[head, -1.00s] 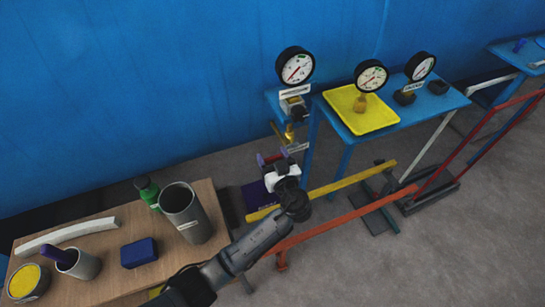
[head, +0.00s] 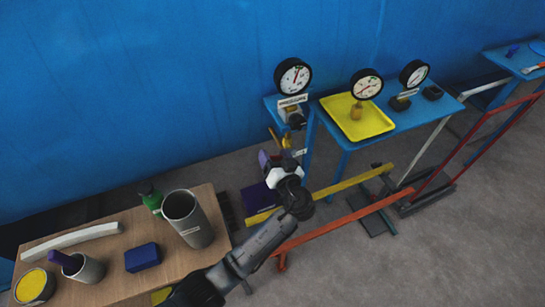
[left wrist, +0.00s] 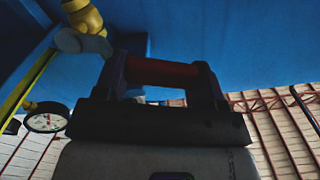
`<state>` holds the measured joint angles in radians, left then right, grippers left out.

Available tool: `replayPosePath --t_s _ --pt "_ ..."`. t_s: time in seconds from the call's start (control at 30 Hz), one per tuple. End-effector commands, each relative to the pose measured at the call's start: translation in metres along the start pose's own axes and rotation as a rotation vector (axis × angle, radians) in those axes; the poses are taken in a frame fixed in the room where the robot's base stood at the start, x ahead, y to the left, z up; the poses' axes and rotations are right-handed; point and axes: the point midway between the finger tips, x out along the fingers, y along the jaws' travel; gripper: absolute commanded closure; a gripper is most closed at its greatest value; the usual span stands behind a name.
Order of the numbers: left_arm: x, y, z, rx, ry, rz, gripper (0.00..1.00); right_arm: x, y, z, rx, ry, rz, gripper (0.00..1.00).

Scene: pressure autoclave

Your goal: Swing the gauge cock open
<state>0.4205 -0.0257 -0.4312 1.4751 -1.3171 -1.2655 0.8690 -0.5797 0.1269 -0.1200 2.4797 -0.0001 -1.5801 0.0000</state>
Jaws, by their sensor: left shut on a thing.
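The pressure gauge (head: 293,76) stands at the left end of the row in the head view, its needle near upright. Below it are a white-labelled fitting (head: 292,115) and brass parts (head: 286,142) of the cock assembly. My left gripper (head: 276,160) is just below these brass parts. In the left wrist view, my left gripper (left wrist: 162,80) is shut on a red bar-like handle (left wrist: 162,72), which appears to be the gauge cock's. A brass fitting (left wrist: 84,17) shows at upper left there. The handle is mostly hidden in the head view. My right gripper is not seen.
A blue table (head: 443,107) holds a yellow tray (head: 345,128) with a gauge (head: 367,84), and another gauge (head: 413,74). A yellow rail (head: 345,188) and an orange rail (head: 345,222) run below. A wooden bench (head: 205,262) with several containers is at left.

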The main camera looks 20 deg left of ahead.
Motion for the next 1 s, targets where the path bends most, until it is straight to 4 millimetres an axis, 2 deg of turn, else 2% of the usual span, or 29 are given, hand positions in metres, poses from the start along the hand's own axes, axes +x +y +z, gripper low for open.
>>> replayPosePath --t_s 0.1,0.4,0.97,1.0 --pt "0.0 0.0 -0.009 0.074 0.0 -0.002 0.79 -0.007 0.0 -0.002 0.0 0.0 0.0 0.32" --pt "0.0 0.003 -0.018 0.197 0.001 -0.002 0.79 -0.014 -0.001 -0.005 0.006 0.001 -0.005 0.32" --pt "0.0 0.004 -0.02 0.23 0.002 -0.003 0.79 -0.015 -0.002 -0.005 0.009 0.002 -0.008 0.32" --pt "0.0 0.004 -0.02 0.23 0.002 -0.003 0.35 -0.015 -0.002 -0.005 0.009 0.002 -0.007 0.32"
